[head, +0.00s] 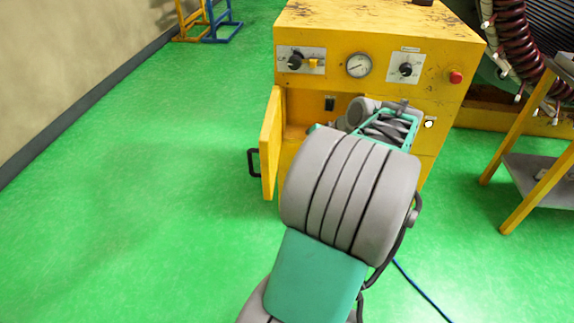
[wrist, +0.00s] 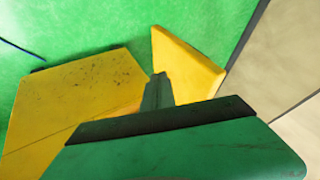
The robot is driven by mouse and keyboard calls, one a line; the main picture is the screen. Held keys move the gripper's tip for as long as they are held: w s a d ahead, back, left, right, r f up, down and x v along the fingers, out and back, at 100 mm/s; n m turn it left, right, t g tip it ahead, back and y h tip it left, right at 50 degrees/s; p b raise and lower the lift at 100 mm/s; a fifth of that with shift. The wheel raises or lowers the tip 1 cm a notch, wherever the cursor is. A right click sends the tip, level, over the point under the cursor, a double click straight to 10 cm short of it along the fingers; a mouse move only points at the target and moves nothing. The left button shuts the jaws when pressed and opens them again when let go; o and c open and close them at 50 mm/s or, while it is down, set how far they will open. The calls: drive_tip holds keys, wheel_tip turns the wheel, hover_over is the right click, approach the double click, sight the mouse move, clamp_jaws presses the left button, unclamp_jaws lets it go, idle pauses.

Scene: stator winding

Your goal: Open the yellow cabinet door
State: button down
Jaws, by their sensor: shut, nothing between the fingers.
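The yellow cabinet (head: 345,25) stands at upper centre in the head view, with dials and knobs on its upper front. Its door (head: 271,145) is swung well open at the left of the front and shows nearly edge-on. A black handle (head: 253,163) is on the door's outer, left side. In the wrist view the door (wrist: 185,68) is a yellow panel beyond the fingertips, and the cabinet (wrist: 75,110) lies to the left. My gripper (wrist: 157,78) is shut and empty, near the opening between door and cabinet. In the head view my arm hides the fingertips and part of the opening.
A red button (head: 455,77) is at the cabinet's right. A yellow-legged table (head: 530,180) and coiled dark red hoses (head: 511,40) are on the right. Green floor left of the door is clear up to the beige wall (head: 80,50). A blue cable (head: 420,287) lies on the floor.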

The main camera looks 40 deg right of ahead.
drive_tip(key=b, duration=0.1)
approach(272, 169)
wheel_tip(272, 169, down, 2)
drive_tip(key=s+d, duration=0.1)
drive_tip(key=d, duration=0.1)
drive_tip(key=w+a, duration=0.1)
drive_tip(key=w+a+f, duration=0.1)
drive_tip(key=w, duration=0.1)
drive_tip(key=shift+a, duration=0.3)
drive_tip(key=shift+w, duration=0.15)
